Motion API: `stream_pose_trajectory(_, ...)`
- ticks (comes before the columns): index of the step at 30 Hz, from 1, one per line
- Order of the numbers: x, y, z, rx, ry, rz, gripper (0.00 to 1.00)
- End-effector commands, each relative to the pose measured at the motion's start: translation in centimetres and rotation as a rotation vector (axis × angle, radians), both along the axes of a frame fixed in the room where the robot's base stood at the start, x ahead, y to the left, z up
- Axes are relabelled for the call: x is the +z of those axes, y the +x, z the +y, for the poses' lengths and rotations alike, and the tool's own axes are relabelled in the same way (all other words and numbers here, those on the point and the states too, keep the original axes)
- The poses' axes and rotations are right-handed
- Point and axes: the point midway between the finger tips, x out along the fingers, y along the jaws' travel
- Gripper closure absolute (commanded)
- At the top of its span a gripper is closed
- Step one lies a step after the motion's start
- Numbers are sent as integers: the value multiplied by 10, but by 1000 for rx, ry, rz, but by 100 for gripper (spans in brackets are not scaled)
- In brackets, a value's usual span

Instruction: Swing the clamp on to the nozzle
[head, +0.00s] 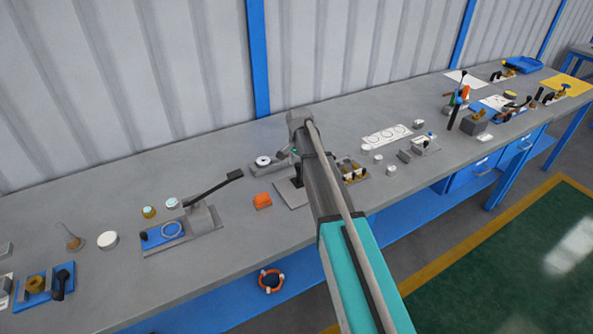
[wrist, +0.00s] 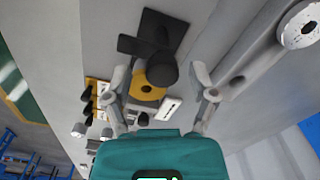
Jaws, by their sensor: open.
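My gripper (wrist: 160,72) is open in the wrist view, with one finger on each side of a black round knob (wrist: 162,70) and a yellow ring (wrist: 148,88). Both fingers look apart from them. The black knob joins a dark bar and a dark square plate (wrist: 168,28) just beyond. I cannot tell for sure which part is the clamp and which is the nozzle. In the head view my arm hides most of this spot; a grey plate (head: 292,194) with a dark part shows beside the arm.
A grey arm with a white round end (wrist: 301,26) lies right in the wrist view; a similar white-topped piece (head: 263,161) shows in the head view. Small parts stand right.

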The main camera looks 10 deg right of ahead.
Motion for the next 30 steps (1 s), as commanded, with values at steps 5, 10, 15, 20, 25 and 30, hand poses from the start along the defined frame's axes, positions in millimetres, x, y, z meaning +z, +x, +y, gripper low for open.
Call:
stream_pose_trajectory(5,-8,0,0,0,0,0,26)
stream_pose_trajectory(10,-9,0,0,0,0,0,26)
stream_pose_trajectory(15,-8,0,0,1,0,0,26)
stream_pose_trajectory(20,-8,0,0,1,0,0,45)
stream_pose_trajectory(25,-8,0,0,1,0,0,76)
stream_pose_trajectory(30,-8,-1,0,0,-1,2,100)
